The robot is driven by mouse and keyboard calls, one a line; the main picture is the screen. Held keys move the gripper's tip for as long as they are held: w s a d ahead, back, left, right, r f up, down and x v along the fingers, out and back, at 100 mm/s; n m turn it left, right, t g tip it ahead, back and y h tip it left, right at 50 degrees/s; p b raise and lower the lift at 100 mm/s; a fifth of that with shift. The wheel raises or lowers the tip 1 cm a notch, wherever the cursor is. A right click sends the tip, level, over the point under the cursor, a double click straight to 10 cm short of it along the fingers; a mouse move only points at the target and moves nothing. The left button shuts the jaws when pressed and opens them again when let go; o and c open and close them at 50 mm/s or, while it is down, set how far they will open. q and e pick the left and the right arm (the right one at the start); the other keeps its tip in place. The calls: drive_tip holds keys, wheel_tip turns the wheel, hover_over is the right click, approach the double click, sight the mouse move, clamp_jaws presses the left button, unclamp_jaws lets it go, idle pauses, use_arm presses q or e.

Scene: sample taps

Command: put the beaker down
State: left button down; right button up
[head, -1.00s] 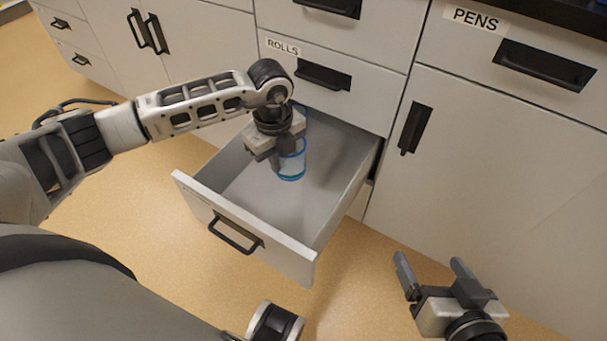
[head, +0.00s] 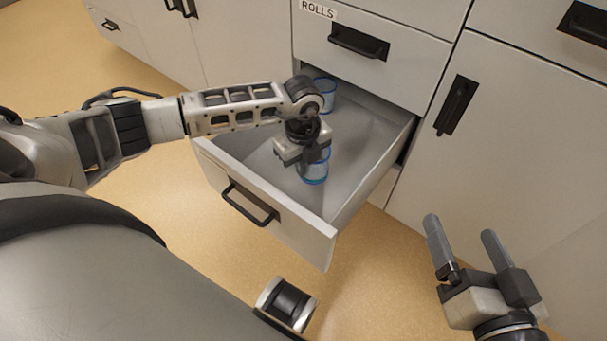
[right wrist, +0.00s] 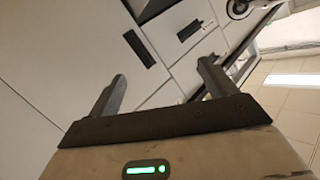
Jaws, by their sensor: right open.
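A clear beaker with blue edges (head: 314,172) is at my left gripper (head: 311,157), inside the outline of the open drawer (head: 283,228). The left gripper points down from above and its fingers are closed at the beaker's upper part. The fingers partly hide the beaker, and I cannot tell whether its base touches the drawer floor. A second blue-edged clear vessel (head: 325,90) stands at the back of the drawer, partly behind my left wrist. My right gripper (head: 460,228) is open and empty, to the right of the drawer; its spread fingers also show in the right wrist view (right wrist: 162,75).
A closed drawer labelled ROLLS (head: 375,20) is above the open one. A closed cabinet door (head: 510,150) stands to the right. The open drawer's floor is bare around the beaker. Tan floor (head: 380,265) lies in front.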

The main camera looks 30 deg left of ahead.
sight(303, 179)
use_arm(q)
wheel_tip(303, 179, down, 3)
drive_tip(key=shift+f+b, duration=0.15)
drive_tip(key=shift+b, duration=0.4)
use_arm(e)
drive_tip(key=shift+w+a+r, duration=0.1)
drive_tip(key=shift+a+r, duration=0.05)
drive_tip(key=shift+r, duration=0.2)
use_arm(q)
drive_tip(key=c, duration=1.7)
unclamp_jaws()
drive_tip(key=shift+f, duration=0.1)
drive_tip(key=shift+r, duration=0.25)
wheel_tip(303, 179, up, 2)
drive_tip(key=shift+r+p, duration=0.25)
drive_tip(key=shift+p, duration=0.55)
wheel_tip(303, 179, up, 9)
drive_tip(key=p, duration=0.3)
drive_tip(key=shift+r, duration=0.15)
use_arm(e)
drive_tip(key=shift+s+d+f+n+g+h, duration=0.3)
drive_tip(key=shift+d+f+n+g+h, duration=0.25)
drive_tip(key=shift+d+f+n, duration=0.2)
